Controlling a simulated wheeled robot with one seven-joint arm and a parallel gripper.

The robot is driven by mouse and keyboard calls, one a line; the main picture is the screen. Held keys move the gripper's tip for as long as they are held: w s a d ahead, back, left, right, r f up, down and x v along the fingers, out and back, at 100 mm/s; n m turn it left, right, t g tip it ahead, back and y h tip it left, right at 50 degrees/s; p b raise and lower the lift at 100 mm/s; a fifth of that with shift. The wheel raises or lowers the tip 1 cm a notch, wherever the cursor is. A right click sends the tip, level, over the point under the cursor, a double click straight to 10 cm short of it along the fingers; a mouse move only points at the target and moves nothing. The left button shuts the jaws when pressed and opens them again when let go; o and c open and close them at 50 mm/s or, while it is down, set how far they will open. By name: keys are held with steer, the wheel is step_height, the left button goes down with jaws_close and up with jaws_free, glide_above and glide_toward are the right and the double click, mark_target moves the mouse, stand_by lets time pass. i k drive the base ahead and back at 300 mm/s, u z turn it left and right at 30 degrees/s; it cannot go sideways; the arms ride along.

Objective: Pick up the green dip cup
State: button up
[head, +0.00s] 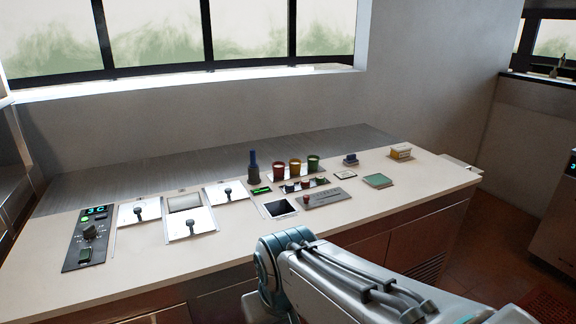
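The green dip cup (313,164) stands upright on the counter (240,241), at the right end of a short row of cups. A yellow cup (295,168) stands just left of it, and a red cup (278,172) is left of the yellow one. Part of my arm reaches in from the lower right, well in front of the cups. My gripper is not in view, so its opening and distance from the green cup do not show.
A dark blue bottle (253,168) stands left of the cups. A panel with a red knob (305,203) lies in front. A green pad (378,181), a small blue item (350,160) and a yellow-white block (401,153) sit right. A control panel (89,238) is far left.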

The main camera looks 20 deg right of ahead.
mark_target(313, 163)
steer(key=z, duration=0.45)
steer(key=k, duration=0.55)
steer(key=z, duration=1.4)
steer(key=i, duration=1.65)
steer(key=u, duration=1)
steer(key=i, duration=0.85)
steer(key=u, duration=0.85)
